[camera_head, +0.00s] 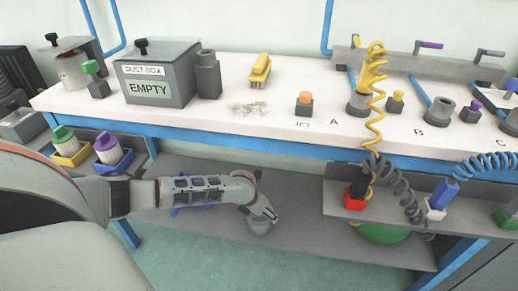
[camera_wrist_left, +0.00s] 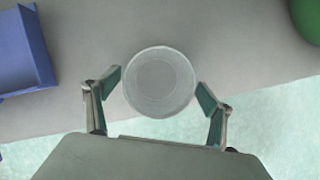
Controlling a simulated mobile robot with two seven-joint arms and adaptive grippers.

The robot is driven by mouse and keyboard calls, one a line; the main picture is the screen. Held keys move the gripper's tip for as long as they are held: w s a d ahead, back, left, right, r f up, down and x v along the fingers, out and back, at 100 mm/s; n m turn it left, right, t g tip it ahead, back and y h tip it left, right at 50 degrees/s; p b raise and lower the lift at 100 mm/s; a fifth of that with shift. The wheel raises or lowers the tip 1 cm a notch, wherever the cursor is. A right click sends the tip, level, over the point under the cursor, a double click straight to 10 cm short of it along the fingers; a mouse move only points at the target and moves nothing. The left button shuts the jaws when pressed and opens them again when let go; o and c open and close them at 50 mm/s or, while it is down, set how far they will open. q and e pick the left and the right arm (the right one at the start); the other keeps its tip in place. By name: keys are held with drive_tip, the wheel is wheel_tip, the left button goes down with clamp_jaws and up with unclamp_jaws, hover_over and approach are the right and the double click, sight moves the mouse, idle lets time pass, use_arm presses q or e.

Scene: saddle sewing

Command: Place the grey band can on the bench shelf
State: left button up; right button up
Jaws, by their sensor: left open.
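A small round grey can (camera_head: 258,228) stands on the grey bench shelf (camera_head: 310,240) under the worktop, near the shelf's front edge. In the left wrist view I see the can's pale round top (camera_wrist_left: 160,82) from above. A band on its side cannot be made out. My left gripper (camera_head: 266,210) reaches in from the left, just over the can. In the wrist view the open fingers of my left gripper (camera_wrist_left: 160,92) stand on either side of the can, very near its rim. Whether they touch it is unclear. My right gripper is not in view.
A blue bin (camera_wrist_left: 22,50) lies left of the can on the shelf, and a green round object (camera_head: 380,233) lies to the right. The white worktop (camera_head: 220,120) overhangs behind, carrying a dust box (camera_head: 155,75) and a yellow brush (camera_head: 260,70). Coiled hoses hang at the right.

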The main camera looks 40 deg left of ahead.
use_arm(q)
drive_tip(key=p+v, duration=0.4)
drive_tip(key=v, duration=0.6)
drive_tip(key=shift+r, duration=0.4)
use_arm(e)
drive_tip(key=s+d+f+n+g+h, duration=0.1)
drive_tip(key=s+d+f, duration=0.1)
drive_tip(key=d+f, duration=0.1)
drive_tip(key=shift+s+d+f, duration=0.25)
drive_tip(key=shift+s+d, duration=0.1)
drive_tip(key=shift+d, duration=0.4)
use_arm(q)
drive_tip(key=shift+s+d, duration=0.1)
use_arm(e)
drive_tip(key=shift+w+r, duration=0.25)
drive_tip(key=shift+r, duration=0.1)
